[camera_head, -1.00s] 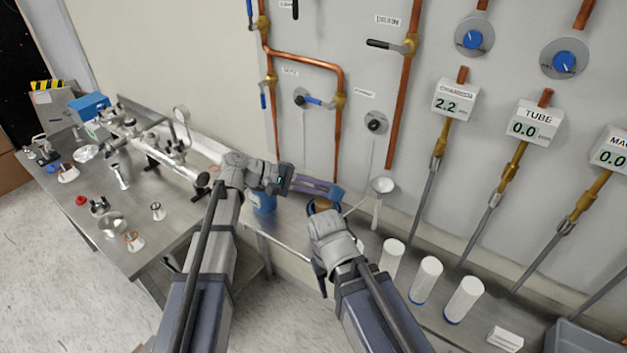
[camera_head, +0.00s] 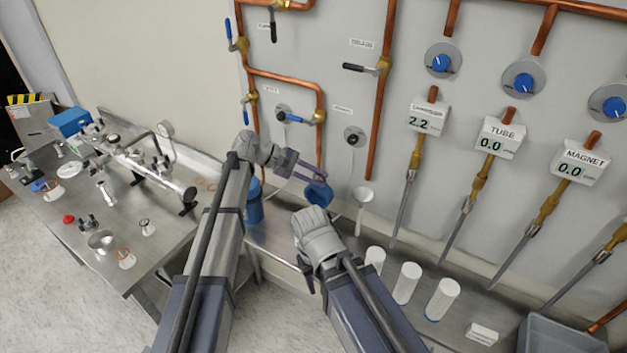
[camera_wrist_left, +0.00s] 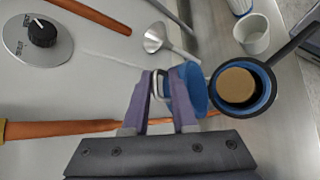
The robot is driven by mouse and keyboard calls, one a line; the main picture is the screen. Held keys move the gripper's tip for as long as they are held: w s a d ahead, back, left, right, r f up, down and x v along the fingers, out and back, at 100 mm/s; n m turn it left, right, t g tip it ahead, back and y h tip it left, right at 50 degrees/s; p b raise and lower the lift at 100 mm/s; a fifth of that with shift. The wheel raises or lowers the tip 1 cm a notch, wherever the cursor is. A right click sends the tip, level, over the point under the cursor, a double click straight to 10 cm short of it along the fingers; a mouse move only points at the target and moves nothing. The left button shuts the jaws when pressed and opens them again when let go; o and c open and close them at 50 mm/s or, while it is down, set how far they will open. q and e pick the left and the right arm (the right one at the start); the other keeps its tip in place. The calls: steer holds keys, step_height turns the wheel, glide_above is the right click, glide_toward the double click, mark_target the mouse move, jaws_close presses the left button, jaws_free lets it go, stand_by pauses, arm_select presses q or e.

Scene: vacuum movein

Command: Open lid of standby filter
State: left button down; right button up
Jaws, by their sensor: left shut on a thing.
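My left gripper (camera_head: 308,172) is shut on the metal clip of a round blue lid (camera_head: 318,194). In the left wrist view, the fingers (camera_wrist_left: 160,100) close around this clip, and the lid (camera_wrist_left: 194,88) stands tilted on edge. Right beside it is the open round mouth of the standby filter (camera_wrist_left: 264,80), with a dark rim and a brown element inside. The lid does not cover this mouth. In the head view the filter body is mostly hidden. My right gripper (camera_head: 306,275) hangs just in front and below; its fingertips are largely hidden by its wrist.
A blue canister (camera_head: 254,208) stands behind my left arm. A white funnel (camera_head: 362,195) is right of the lid, close to the wall. White cylinders (camera_head: 408,283) stand on the bench at right. Copper pipes and valves cover the wall. A steel table (camera_head: 70,210) with vacuum parts is at left.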

arm_select(q)
steer(key=shift+w+d, duration=0.15)
steer(key=shift+d, duration=0.1)
stand_by(0.3)
steer(key=c, duration=1)
jaws_free()
steer(key=shift+d, duration=0.15)
